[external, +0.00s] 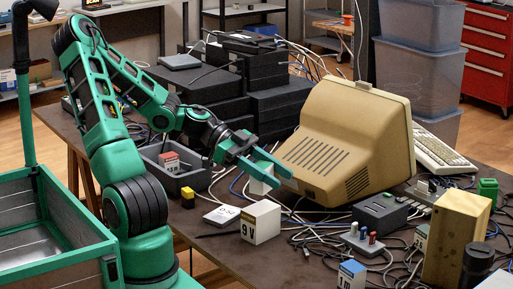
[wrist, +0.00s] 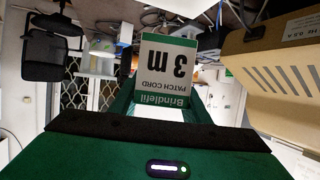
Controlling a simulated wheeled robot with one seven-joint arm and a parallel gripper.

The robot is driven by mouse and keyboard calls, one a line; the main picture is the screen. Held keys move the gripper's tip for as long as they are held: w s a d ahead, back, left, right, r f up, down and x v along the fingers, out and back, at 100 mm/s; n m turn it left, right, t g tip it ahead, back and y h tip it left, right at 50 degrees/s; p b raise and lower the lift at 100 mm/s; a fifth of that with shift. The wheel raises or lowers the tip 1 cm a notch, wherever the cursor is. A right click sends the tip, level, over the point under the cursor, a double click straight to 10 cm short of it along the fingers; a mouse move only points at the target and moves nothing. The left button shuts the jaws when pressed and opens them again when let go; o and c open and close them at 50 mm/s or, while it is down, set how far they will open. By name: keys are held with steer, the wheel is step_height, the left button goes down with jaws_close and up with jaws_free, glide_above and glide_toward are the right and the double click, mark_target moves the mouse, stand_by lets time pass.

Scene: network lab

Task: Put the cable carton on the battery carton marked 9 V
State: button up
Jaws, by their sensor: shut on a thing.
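My gripper (external: 268,165) is shut on the cable carton, a small white and green box (external: 262,181). In the wrist view the carton (wrist: 168,72) is between the fingers, its label reading "3 m", "PATCH CORD" and "Brindlefil" upside down. In the external view the fingers partly hide it. The battery carton marked 9 V (external: 261,223) is a white box with a tan side, standing on the table. The held carton appears above and behind it in the external view, apart from it. The top of the 9 V carton looks bare.
A beige monitor (external: 340,140) stands close right of my gripper. A grey tray (external: 196,180) holds another carton (external: 169,161). A flat white box (external: 222,216) lies left of the 9 V carton. A 12 V carton (external: 351,275) stands at the front. Loose cables cover the right side.

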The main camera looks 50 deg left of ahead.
mark_target(269, 187)
steer(key=shift+f, duration=2.4)
steer(key=o, duration=1.1)
steer(key=v, duration=1.2)
steer(key=shift+s, duration=0.1)
